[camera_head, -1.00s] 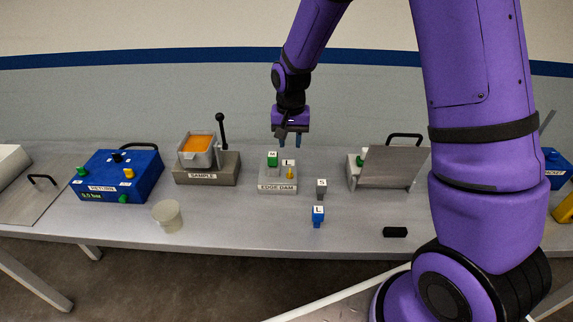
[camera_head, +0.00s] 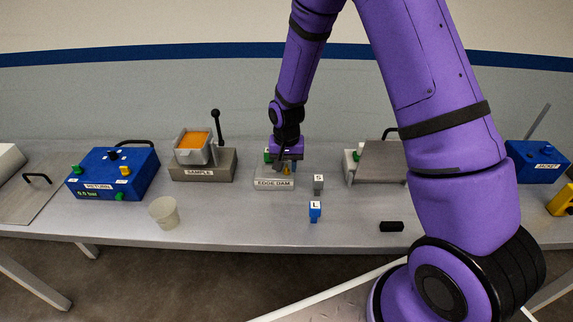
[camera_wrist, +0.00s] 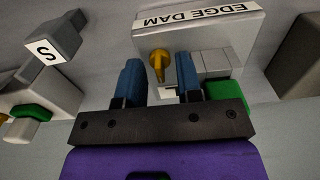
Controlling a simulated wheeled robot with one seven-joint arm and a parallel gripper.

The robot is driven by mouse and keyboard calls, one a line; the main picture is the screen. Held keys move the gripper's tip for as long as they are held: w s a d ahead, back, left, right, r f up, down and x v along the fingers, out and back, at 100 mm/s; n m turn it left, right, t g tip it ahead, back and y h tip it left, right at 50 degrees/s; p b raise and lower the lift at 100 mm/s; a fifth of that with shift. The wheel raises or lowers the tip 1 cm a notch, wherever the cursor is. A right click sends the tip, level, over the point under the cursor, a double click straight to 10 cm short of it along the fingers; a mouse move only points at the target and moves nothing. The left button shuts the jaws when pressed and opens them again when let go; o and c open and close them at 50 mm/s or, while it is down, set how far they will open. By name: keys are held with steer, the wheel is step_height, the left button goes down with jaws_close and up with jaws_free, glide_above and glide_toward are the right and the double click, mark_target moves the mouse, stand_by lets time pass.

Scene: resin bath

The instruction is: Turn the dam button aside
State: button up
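The grey edge dam block (camera_head: 273,184), labelled EDGE DAM, stands mid-table; it also shows upside down in the wrist view (camera_wrist: 235,40). A small yellow button (camera_wrist: 159,62) sits on it and shows in the head view (camera_head: 286,170). My gripper (camera_wrist: 159,75) is over the block with its two blue fingers apart. In the wrist view the yellow button appears in the gap between the fingers; contact with either finger is not visible. A green block (camera_wrist: 226,94) lies beside the right finger. My gripper partly hides the block's top in the head view.
A grey S piece (camera_head: 318,184) and a blue L piece (camera_head: 315,211) stand right of the dam block. The SAMPLE stand (camera_head: 203,166) with a black lever is to its left. A grey plate (camera_head: 382,163) stands to the right. A translucent cup (camera_head: 164,212) is at front left.

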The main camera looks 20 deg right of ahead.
steer(key=shift+c, duration=0.5)
jaws_close()
steer(key=shift+n, duration=0.4)
steer(key=n, duration=0.3)
steer(key=shift+n, duration=0.3)
steer(key=n, duration=0.4)
steer(key=shift+n, duration=0.3)
steer(key=n, duration=0.4)
steer(key=shift+n, duration=2.5)
